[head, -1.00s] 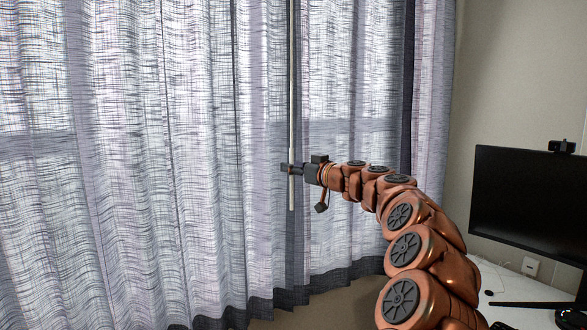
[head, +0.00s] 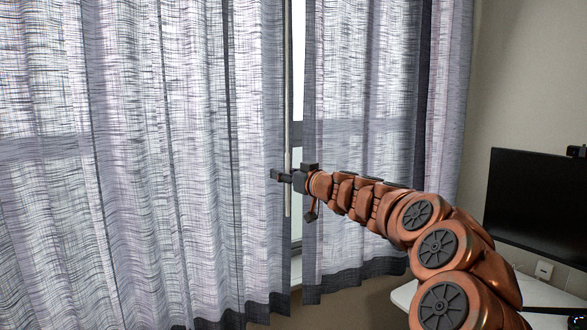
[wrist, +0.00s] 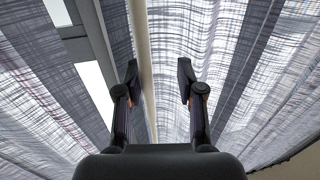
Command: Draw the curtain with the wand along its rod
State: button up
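The wand (head: 287,130) is a thin pale rod hanging nearly upright at the inner edge of the left curtain panel (head: 180,150). My gripper (head: 280,176) is at the wand's lower part, with a short length of wand hanging below it. In the wrist view, the two fingers of my gripper (wrist: 158,78) stand apart. The wand (wrist: 145,50) runs between them, closer to the left finger. The right curtain panel (head: 360,90) hangs apart from the left one. The curtain's rod is out of view.
A bright window strip (head: 298,60) shows between the panels. A black monitor (head: 535,205) stands on a white desk (head: 550,295) at the right, beside a bare wall (head: 520,80). My arm passes in front of the right panel.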

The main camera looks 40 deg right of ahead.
jog(key=s+b, duration=0.2)
jog(key=s, duration=0.6)
jog(key=s+a+f+n+g+y, duration=0.1)
jog(key=a+f+g+y, duration=0.2)
jog(key=a, duration=0.8)
jog(key=s+a+f+n+g+y, duration=0.1)
jog(key=a+f, duration=0.3)
jog(key=a, duration=0.7)
jog(key=shift+s+a+n+g+y, duration=0.15)
jog(key=shift+s+n+g+y, duration=0.1)
jog(key=shift+n+g+y, duration=0.55)
jog(key=shift+f, duration=0.1)
